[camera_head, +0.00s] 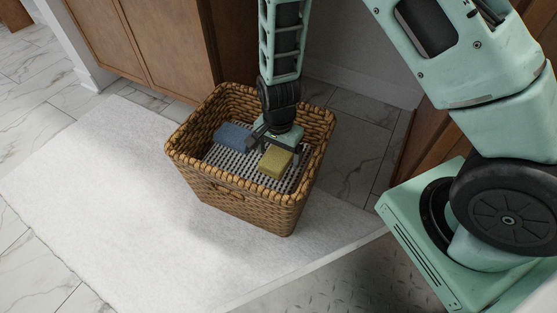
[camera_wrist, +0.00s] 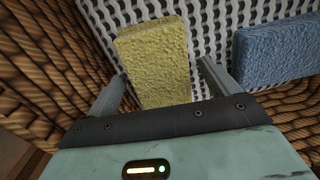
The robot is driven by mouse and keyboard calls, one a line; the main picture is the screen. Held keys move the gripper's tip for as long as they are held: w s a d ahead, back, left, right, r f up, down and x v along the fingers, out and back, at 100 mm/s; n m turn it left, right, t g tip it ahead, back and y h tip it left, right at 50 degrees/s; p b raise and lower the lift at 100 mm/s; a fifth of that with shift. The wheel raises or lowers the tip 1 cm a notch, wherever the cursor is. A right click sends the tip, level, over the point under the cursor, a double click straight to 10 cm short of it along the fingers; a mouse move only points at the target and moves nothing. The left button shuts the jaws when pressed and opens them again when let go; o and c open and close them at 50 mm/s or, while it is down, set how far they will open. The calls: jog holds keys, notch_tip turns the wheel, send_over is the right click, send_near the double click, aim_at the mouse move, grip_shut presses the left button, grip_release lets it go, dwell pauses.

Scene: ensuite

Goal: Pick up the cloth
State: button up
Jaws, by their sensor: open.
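A black-and-white patterned cloth-like sheet (camera_head: 231,156) lies in the bottom of a wicker basket (camera_head: 240,202); the sheet also fills the back of the wrist view (camera_wrist: 215,28). A yellow rough-surfaced block (camera_head: 275,161), like a sponge, lies on it. It shows in the wrist view (camera_wrist: 155,62) between my two fingers and beyond their tips. A similar blue block (camera_head: 233,136) lies to its left in the head view and to its right in the wrist view (camera_wrist: 275,50). My gripper (camera_head: 276,142) is open, pointing down inside the basket. I cannot tell whether the fingers touch the yellow block.
The basket's woven walls stand close around my gripper, also in the wrist view (camera_wrist: 35,85). The basket stands on a white rug (camera_head: 105,190) on marble tile. Wooden cabinets (camera_head: 150,45) stand behind. The rug left of the basket is clear.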

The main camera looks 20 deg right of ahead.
aim_at(279, 155)
jog(key=shift+c, duration=0.4)
jog(key=c, duration=1.1)
jog(key=shift+r, duration=0.15)
notch_tip(279, 155, up, 10)
jog(key=p, duration=0.7)
